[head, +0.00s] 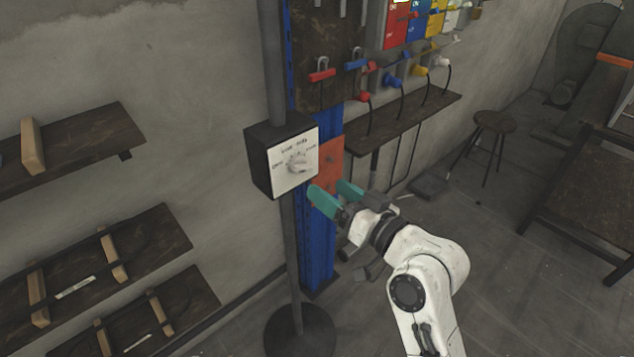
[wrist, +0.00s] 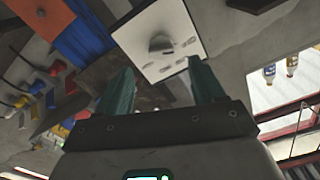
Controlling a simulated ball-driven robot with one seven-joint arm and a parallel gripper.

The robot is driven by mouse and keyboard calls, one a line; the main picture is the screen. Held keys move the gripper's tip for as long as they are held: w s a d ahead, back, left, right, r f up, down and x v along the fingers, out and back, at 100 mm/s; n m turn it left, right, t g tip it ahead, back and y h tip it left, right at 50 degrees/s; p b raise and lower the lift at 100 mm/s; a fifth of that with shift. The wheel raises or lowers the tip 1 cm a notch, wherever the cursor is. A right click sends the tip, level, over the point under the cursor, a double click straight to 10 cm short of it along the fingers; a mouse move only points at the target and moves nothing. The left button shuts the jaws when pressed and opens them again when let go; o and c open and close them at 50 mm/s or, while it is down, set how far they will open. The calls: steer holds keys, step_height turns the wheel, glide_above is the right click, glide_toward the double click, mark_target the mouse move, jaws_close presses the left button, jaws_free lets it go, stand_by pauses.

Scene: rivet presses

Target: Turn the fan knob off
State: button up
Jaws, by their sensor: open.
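The fan knob (head: 297,161) is a pale dial on the white front plate of a dark switch box (head: 268,158), which is fixed to a grey pole. Printed labels ring the knob, too small to read surely. In the wrist view the knob (wrist: 161,43) shows on its white plate just beyond the fingers. My gripper (head: 330,193) has two teal fingers, apart and empty, just below and right of the box in the head view. In the wrist view my gripper (wrist: 160,85) points toward the plate, with a gap between the fingers. No contact with the knob shows.
The pole stands on a round dark base (head: 299,332). A blue post (head: 322,250) stands close behind it. Wooden shelves (head: 75,150) are on the left wall. A narrow shelf (head: 420,120), a stool (head: 494,122) and a dark table (head: 590,190) are to the right.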

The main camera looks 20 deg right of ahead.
steer(key=v, duration=0.3)
steer(key=shift+s+d, duration=0.1)
steer(key=shift+s, duration=0.05)
stand_by(0.4)
steer(key=s+f+g+h+p, duration=0.1)
steer(key=s+f+g, duration=0.35)
steer(key=f, duration=0.35)
steer(key=s+f+g+h, duration=0.1)
steer(key=s+f+g, duration=0.2)
steer(key=s+f, duration=0.35)
steer(key=s+d+f+g+h, duration=0.2)
steer(key=s+f+g, duration=0.2)
steer(key=s, duration=0.4)
steer(key=s+d+f+g+h+p, duration=0.1)
steer(key=s+f+g, duration=0.3)
steer(key=s, duration=0.5)
steer(key=shift+s+d+f+g+h, duration=0.3)
steer(key=shift+d+f+g+h, duration=0.1)
steer(key=shift+d+f, duration=0.55)
